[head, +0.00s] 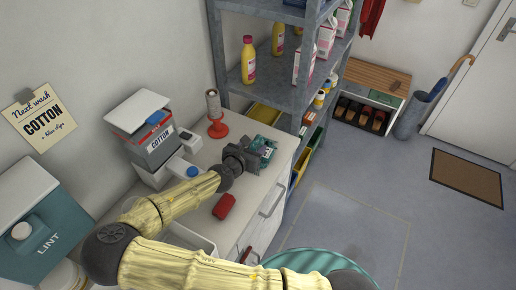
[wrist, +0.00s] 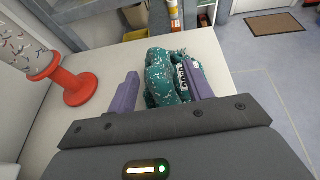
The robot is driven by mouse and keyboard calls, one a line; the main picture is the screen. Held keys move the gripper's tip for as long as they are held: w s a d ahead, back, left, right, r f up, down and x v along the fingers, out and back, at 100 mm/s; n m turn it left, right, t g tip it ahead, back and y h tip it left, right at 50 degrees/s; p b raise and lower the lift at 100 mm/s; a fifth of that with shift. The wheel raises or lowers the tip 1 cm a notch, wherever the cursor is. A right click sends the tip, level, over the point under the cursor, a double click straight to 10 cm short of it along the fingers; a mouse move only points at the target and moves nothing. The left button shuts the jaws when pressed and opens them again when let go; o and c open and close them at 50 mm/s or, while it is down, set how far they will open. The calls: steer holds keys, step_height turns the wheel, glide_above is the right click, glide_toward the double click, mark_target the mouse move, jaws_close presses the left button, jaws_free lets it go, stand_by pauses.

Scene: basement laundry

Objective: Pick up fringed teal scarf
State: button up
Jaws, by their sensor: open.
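The teal scarf (wrist: 163,82) lies bundled on the white counter top, with pale flecks and a white tag with dark marks on its right side. In the head view the scarf (head: 264,142) is near the counter's far end, partly hidden by my gripper (head: 259,153). In the wrist view my gripper (wrist: 161,88) is open, with one purple finger to the left of the scarf and one to the right. The right finger is close to the tag; I cannot tell if it touches. The fringe is not clear to see.
A red spool stand (head: 217,128) is left of the scarf; it also shows in the wrist view (wrist: 72,87). A red object (head: 224,206) lies nearer on the counter. A COTTON box (head: 150,133) stands against the wall. A grey shelf (head: 262,78) rises behind the counter.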

mark_target(255, 141)
steer(key=x, duration=0.2)
steer(key=shift+w+d+f, duration=0.1)
steer(key=shift+w, duration=0.3)
steer(key=shift+s, duration=0.1)
steer(key=c, duration=1.1)
step_height(255, 141, up, 9)
steer(key=shift+r, duration=0.1)
steer(key=shift+r+b, duration=0.3)
steer(key=shift+r, duration=0.15)
